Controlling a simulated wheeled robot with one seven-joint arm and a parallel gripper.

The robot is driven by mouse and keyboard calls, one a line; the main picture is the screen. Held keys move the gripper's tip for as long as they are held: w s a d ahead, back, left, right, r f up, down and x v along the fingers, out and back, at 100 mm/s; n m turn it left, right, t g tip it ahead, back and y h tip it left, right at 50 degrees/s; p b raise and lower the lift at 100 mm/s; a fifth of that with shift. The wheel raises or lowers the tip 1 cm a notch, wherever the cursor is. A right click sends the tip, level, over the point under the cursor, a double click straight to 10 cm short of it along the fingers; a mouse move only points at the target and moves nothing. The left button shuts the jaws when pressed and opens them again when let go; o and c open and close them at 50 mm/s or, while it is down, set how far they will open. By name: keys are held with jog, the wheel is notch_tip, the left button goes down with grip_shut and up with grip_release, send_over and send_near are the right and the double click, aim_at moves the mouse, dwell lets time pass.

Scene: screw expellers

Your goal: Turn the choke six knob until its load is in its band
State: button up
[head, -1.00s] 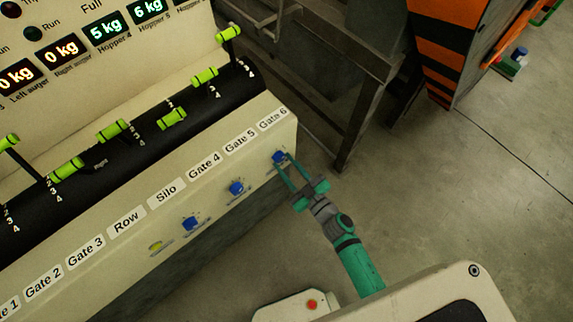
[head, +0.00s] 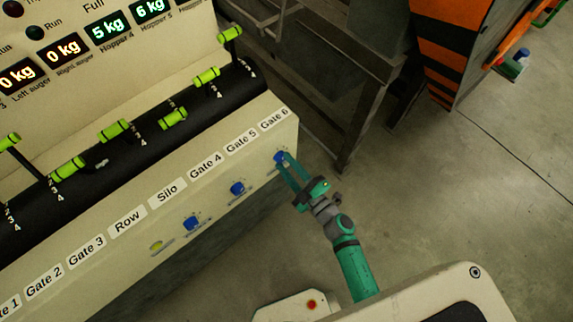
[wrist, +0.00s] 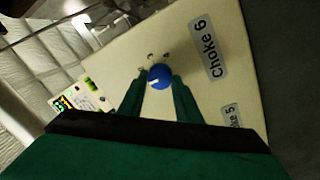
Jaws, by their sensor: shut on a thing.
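The choke six knob (wrist: 160,76) is a round blue knob with a white pointer mark, beside the label "Choke 6" (wrist: 211,60) in the wrist view. The pointer mark points to the lower left there. Small marks sit on the panel around the knob. In the head view the same blue knob (head: 280,156) is at the right end of the panel's front face, below "Gate 6". My gripper (head: 285,162) is shut on it, with its green fingers on either side of the knob. The choke six load readout is not legible in either view.
Green-handled levers (head: 207,76) stand above. Displays read 5 kg (head: 107,25) and 6 kg for Hoppers 4 and 5. A grey metal frame (head: 350,90) stands behind; open floor is right.

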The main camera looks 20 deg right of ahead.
jog(key=shift+a+n, duration=0.1)
jog(key=shift+n, duration=0.3)
jog(key=o, duration=1.1)
jog(key=shift+w, duration=0.1)
jog(key=shift+c, duration=0.2)
jog(key=shift+a, duration=0.1)
jog(key=shift+s+d, duration=0.45)
jog(key=shift+s, duration=0.15)
jog(key=v, duration=0.9)
jog(key=shift+s, duration=0.3)
jog(key=shift+a+f, duration=0.1)
jog(key=shift+a, duration=0.05)
jog(key=shift+s, duration=0.1)
jog(key=shift+s, duration=0.1)
